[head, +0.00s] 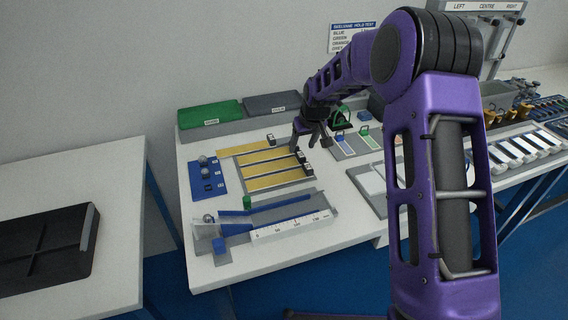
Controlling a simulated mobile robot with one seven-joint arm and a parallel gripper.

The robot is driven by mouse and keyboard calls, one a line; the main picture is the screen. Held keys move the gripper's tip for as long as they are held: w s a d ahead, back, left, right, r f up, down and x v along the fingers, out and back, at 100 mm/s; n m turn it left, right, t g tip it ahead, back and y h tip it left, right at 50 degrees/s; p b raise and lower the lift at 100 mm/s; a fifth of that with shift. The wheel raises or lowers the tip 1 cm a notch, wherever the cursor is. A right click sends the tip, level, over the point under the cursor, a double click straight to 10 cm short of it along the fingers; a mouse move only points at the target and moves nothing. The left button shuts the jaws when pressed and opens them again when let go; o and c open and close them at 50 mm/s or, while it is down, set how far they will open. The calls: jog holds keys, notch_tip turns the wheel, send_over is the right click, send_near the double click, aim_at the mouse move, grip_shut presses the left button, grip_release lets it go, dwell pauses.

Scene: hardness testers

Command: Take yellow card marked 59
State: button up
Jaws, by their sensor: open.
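Several long yellow strips lie side by side on the white bench, left of my gripper. One yellow strip (243,147) lies at the back, apart from the others. The rest, such as the front yellow strip (276,180), lie in a grey tray (241,179). Small black and white blocks (305,165) stand at their right ends. Any number on them is too small to read, so I cannot tell which is marked 59. My gripper (312,141) is open and appears empty, near the right ends of the strips. My arm hides part of the bench.
A blue board (207,182) with round pieces lies left of the strips. A ruled fixture (290,228) stands in front. Green (211,115) and grey (271,104) trays are behind. Another board with coloured tags (345,147) lies right of my gripper.

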aim_at(301, 154)
jog(key=x, duration=0.4)
jog(key=shift+d+f, duration=0.2)
jog(key=shift+f, duration=0.2)
grip_shut()
